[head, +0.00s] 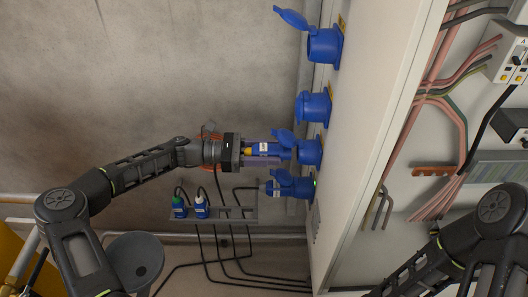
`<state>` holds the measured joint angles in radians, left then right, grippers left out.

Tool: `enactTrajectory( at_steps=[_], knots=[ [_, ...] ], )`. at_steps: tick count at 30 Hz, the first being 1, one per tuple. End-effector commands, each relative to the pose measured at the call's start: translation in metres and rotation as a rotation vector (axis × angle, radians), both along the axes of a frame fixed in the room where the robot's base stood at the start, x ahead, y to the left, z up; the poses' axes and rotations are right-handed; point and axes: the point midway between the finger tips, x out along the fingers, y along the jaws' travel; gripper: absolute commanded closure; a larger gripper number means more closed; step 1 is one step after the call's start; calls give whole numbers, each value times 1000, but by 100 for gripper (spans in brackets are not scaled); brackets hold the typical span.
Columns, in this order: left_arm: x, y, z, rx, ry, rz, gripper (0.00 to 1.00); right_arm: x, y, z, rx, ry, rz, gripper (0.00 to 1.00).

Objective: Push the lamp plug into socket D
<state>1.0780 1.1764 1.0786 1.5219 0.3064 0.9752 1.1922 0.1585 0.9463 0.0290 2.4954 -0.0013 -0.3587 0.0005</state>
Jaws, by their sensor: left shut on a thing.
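My left gripper (268,152) is shut on a blue plug (264,149) with a white label, held level and pointing right. The label is too small to read. The plug's front end is at the third socket from the top (311,152), whose lid is raised; I cannot tell whether it is inside. The top socket (324,46) has its lid open. The second socket (313,107) appears covered. The lowest socket (302,187) has another blue plug (277,187) at its mouth. I cannot read which socket is D. My right gripper is not in view.
A grey rack (240,214) on the wall holds a green-topped blue plug (179,207) and a white-topped one (200,207). Black cables hang below it. The sockets sit on a pale cabinet side (375,110); its open interior at right has wiring and breakers (513,58).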

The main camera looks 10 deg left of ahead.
Motion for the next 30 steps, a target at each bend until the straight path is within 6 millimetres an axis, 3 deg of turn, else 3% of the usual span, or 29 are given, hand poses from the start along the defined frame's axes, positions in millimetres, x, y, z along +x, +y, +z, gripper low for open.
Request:
enactTrajectory(
  at_steps=[5, 30],
  knots=[
    [2, -10, 1, -1, -1, -3, 100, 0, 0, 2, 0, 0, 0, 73],
    [2, -8, 2, -1, 0, 0, 100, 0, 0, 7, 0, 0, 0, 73]
  ],
)
